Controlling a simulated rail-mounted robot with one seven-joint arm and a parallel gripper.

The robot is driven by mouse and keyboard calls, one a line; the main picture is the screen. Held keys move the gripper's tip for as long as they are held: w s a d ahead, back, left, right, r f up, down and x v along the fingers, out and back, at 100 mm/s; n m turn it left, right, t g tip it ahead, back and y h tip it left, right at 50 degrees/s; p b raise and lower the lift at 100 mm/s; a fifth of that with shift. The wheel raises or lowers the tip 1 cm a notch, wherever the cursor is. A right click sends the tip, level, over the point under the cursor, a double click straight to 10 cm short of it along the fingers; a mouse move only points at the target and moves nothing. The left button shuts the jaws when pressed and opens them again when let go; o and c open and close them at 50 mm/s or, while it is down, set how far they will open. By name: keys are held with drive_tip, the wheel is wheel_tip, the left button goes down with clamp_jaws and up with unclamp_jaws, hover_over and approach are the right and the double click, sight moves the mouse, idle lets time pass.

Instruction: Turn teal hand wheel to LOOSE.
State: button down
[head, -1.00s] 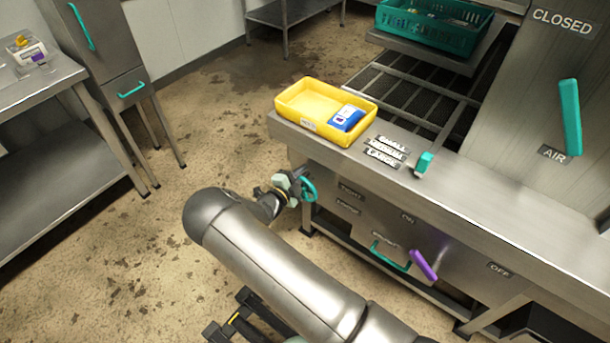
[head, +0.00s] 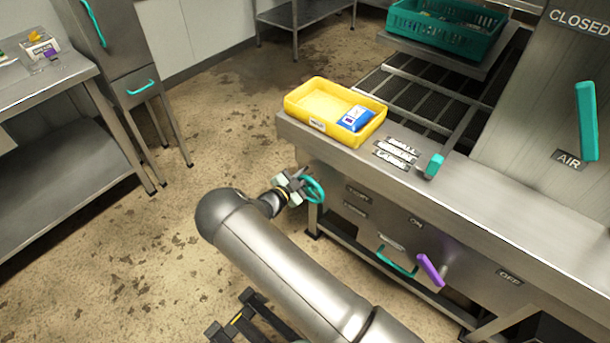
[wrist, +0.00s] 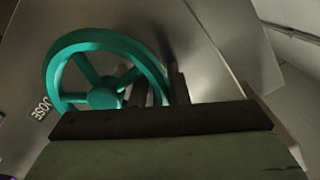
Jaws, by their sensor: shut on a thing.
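The teal hand wheel (head: 314,190) is mounted on the left end of the steel machine's front, below the counter. My gripper (head: 296,187) is at the wheel's left side in the head view. In the wrist view the wheel (wrist: 103,98) shows its hub, spokes and rim close up. My gripper's fingers (wrist: 160,95) are shut on the right part of the rim; the gripper body hides the wheel's lower part. A label (wrist: 41,107) left of the wheel reads in part "OOSE"; the rest is hard to read.
A yellow tray (head: 300,107) with a blue packet (head: 355,118) sits on the counter above the wheel. A purple lever (head: 430,270) and a teal handle (head: 396,262) are on the panel to the right. Open floor lies left of the machine.

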idle(0.3)
drive_tip(key=c, duration=1.7)
unclamp_jaws()
drive_tip(key=v, duration=1.7)
drive_tip(key=shift+a, duration=0.2)
drive_tip(key=shift+s, duration=0.15)
